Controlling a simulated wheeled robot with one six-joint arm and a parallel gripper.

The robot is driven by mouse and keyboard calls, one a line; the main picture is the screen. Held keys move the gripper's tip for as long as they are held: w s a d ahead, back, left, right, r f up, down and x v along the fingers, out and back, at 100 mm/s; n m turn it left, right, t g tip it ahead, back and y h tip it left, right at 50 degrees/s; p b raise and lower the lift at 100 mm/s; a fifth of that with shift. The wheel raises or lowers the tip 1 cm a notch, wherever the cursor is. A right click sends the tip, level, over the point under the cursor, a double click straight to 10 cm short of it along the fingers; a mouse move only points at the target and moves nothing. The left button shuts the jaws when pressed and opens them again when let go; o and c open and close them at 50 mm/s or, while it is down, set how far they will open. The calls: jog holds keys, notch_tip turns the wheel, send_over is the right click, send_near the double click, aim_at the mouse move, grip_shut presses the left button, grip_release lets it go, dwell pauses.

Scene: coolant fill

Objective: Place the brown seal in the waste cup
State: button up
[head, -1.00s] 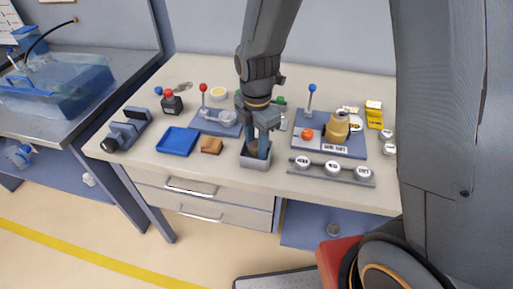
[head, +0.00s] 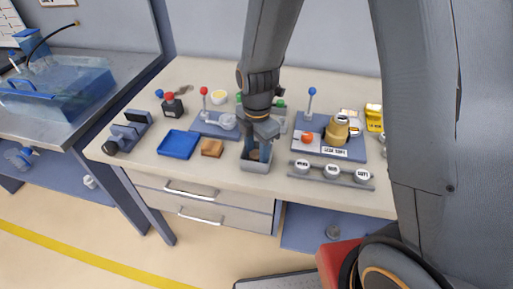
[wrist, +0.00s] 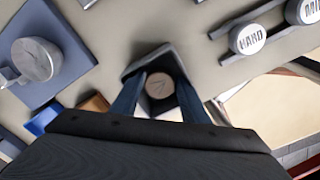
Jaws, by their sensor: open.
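The waste cup (head: 256,166), a grey square box, stands at the bench's front edge. In the wrist view its rim (wrist: 140,62) surrounds a round brown disc, which looks like the brown seal (wrist: 159,85), lying face up inside the cup. My gripper (head: 259,156) points down into the cup mouth. Its two blue-grey fingers (wrist: 159,92) are open, one on each side of the seal, with gaps visible between. How deep the fingertips reach is hard to tell. In the head view the seal is hidden by the fingers and cup wall.
Left of the cup are a brown block (head: 212,147) and a blue tray (head: 179,144). To the right lies a rail with labelled round buttons (head: 332,171). Behind stand a panel with a red-knobbed lever (head: 204,91) and one with a blue-knobbed lever (head: 311,90) and a tan jar (head: 337,130).

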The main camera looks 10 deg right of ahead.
aim_at(257, 154)
notch_tip(257, 154, up, 11)
jog(key=b, duration=0.3)
jog(key=s+d+f+m, duration=0.1)
jog(key=d+m, duration=0.3)
jog(key=m, duration=0.4)
jog(key=s+d+f+m+t, duration=0.1)
jog(key=s+d+m, duration=0.3)
jog(key=m, duration=0.4)
jog(key=s+d+m, duration=0.2)
jog(key=d+m, duration=0.2)
jog(key=m, duration=0.4)
jog(key=shift+s+d+f, duration=0.25)
jog(key=shift+d+f, duration=0.1)
jog(key=shift+f, duration=0.05)
jog(key=shift+f+b, duration=0.35)
jog(key=shift+f, duration=0.1)
